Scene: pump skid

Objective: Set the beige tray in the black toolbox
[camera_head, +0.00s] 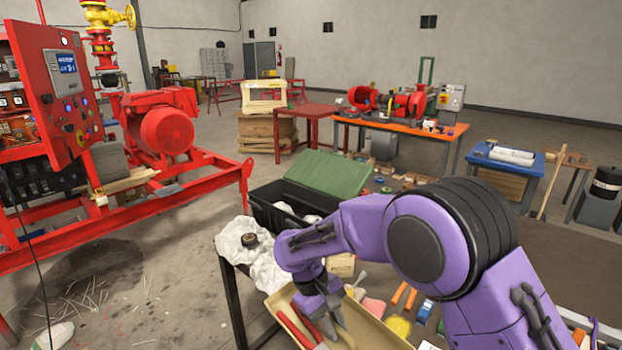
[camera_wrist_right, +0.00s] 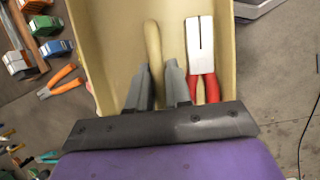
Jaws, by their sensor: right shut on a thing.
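The beige tray (camera_head: 382,334) is at the bottom of the head view, and the right wrist view shows its inside (camera_wrist_right: 120,40). My right gripper (camera_head: 334,318) reaches down into the tray. My left gripper is not visible.
A crumpled white cloth (camera_head: 262,270) with a dark roll (camera_head: 249,240) lies between tray and toolbox. Right of the tray lie orange-handled pliers (camera_head: 404,296), a yellow item (camera_head: 399,326) and several other tools. A red pump skid (camera_head: 120,222) stands at the left.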

